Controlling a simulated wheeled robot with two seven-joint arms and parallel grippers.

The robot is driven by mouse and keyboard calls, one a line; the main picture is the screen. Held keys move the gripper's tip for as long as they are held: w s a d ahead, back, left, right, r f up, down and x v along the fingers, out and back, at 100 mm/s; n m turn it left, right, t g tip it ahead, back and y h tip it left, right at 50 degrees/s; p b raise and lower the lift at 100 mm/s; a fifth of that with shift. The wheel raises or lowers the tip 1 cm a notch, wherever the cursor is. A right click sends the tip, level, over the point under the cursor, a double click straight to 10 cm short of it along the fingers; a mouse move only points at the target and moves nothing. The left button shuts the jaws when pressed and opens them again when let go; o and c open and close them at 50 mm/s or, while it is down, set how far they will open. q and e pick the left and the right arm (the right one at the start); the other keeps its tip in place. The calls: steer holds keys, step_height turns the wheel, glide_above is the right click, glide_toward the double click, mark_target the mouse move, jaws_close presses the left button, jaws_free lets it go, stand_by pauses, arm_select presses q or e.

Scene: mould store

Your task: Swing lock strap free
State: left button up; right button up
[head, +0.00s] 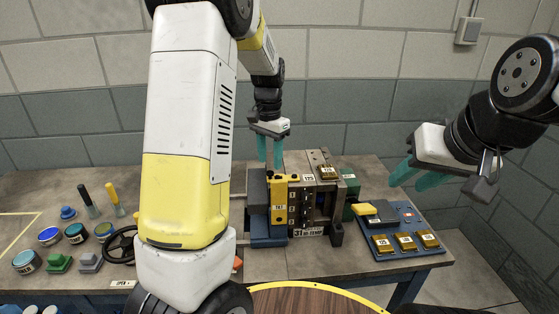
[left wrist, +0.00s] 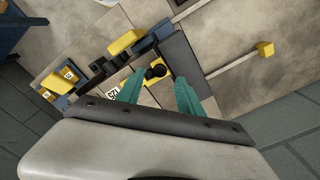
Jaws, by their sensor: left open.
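The mould (head: 318,195) stands on the bench as a block of grey and brown plates with labels. A yellow strap (head: 279,206) with a label lies upright against its front, across the plates' left side. In the left wrist view a yellow piece with a black knob (left wrist: 157,71) shows between my fingers; I take it to be the strap's top end. My left gripper (head: 270,152) points down just above the mould's left part. It is open and empty, its fingers (left wrist: 160,92) apart on either side of the knob. My right gripper (head: 414,178) hangs empty to the right, fingers apart.
A blue tray (head: 408,248) with yellow labelled blocks sits on the right of the bench (head: 265,262). A black handwheel (head: 122,244), tins and knobs stand on the left. My left arm hides the bench's middle left. A round wooden top (head: 305,301) is in front.

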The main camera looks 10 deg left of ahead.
mark_target(270, 172)
arm_select(q)
steer(key=shift+f, duration=1.8)
steer(key=shift+c, duration=0.2)
jaws_close()
